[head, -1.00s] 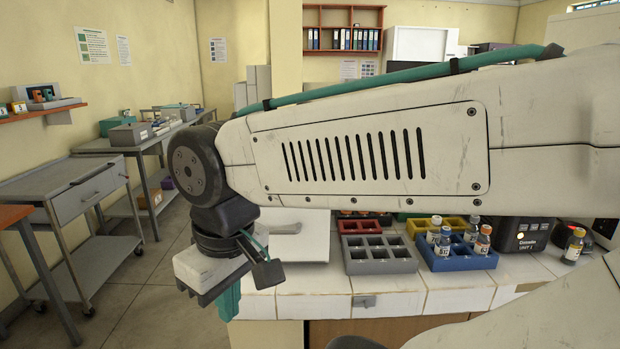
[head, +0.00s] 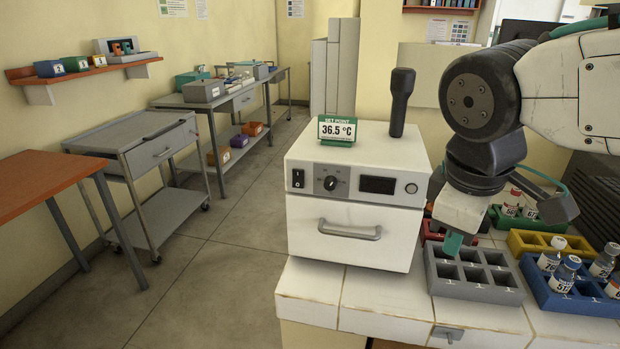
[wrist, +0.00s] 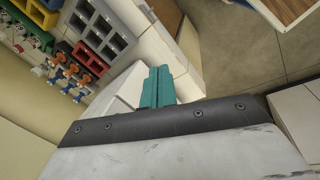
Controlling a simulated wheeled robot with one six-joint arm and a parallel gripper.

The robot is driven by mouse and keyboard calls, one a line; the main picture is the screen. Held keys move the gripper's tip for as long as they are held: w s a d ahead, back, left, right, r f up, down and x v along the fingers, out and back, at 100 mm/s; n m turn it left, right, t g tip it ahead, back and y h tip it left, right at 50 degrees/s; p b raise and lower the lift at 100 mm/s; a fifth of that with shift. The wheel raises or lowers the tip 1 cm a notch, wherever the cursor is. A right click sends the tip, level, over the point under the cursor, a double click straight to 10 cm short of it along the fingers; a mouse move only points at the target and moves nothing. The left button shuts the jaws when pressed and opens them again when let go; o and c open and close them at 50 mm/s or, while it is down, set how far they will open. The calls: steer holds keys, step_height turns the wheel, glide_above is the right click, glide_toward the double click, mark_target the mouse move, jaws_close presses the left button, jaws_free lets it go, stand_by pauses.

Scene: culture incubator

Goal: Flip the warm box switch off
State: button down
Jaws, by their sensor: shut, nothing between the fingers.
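The warm box (head: 352,232) is a white cabinet on the left end of the tiled bench in the head view. I cannot tell the switch's position for sure. My gripper (head: 453,243) has teal fingertips, shut and empty. It hangs right of the box, over the grey rack, well apart from the switch. In the wrist view the closed teal fingers (wrist: 158,87) show, with a white surface beside them.
A set point sign reading 36.5 °C (head: 337,130) and a black upright handle (head: 401,101) stand on the box. A grey rack (head: 472,275), a yellow rack (head: 540,243) and a blue rack with vials (head: 575,298) lie right.

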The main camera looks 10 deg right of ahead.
steer(key=w+a+r+n+t+h, duration=0.1)
steer(key=w+a+r+n+t, duration=0.15)
steer(key=w+a+n, duration=0.55)
steer(key=n+t, duration=0.3)
steer(key=n, duration=1.2)
glide_toward(298, 179)
steer(key=s+a+r, duration=0.2)
steer(key=s, duration=0.4)
steer(key=w+r+x, duration=0.1)
steer(key=x, duration=1.2)
steer(key=shift+w+r, duration=0.2)
steer(key=shift+w, duration=0.05)
